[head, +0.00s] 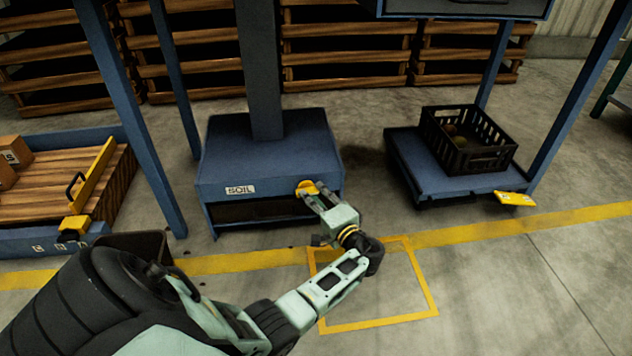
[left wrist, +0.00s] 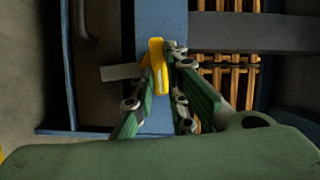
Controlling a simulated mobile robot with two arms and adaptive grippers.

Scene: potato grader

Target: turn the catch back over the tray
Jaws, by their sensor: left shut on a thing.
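The catch is a small yellow piece (head: 306,187) on the front face of the blue soil housing (head: 262,150), right of the white "SOIL" label (head: 240,190). My left gripper (head: 312,193) is shut on the catch. In the left wrist view the yellow catch (left wrist: 158,62) stands between the fingers (left wrist: 158,85) against the blue face. The fingers cover part of it. The tray is not clearly seen; a dark opening (head: 260,211) shows below the housing's front face. My right gripper is not in view.
A black crate (head: 432,125) with a few potatoes stands on a blue platform (head: 408,160) at the right. A wooden-topped blue platform with a yellow bar (head: 92,175) is at the left. Blue posts rise beside the housing. The floor in front has yellow lines.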

